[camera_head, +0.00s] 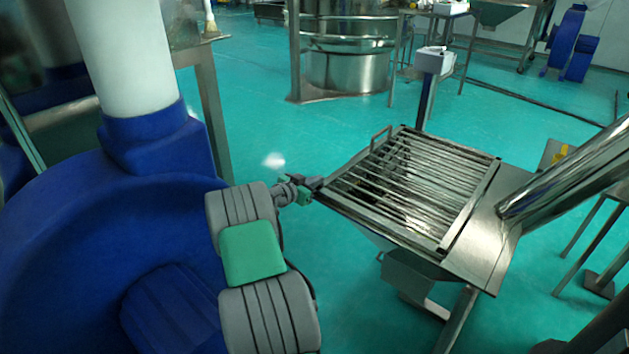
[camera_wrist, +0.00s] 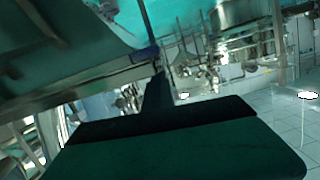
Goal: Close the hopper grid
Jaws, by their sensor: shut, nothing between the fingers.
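The metal hopper (camera_head: 490,232) stands right of centre in the head view. Its grid (camera_head: 408,185), a frame of parallel metal bars, lies over the hopper mouth and looks nearly flat; I cannot tell whether it rests fully on the rim. A small loop handle (camera_head: 381,139) stands at the far left edge of the grid. My gripper (camera_head: 316,186) is at the hopper's near left edge, shut and empty; I cannot tell whether it touches the metal. In the wrist view my gripper (camera_wrist: 158,92) is dark and blurred, with a metal edge close beside it on the left.
A shiny metal tube (camera_head: 570,170) rises from the hopper's right side. A post with a grey box (camera_head: 434,62) stands behind the hopper. A large steel sieve drum (camera_head: 347,65) is at the back. The green floor (camera_head: 270,130) left of the hopper is clear.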

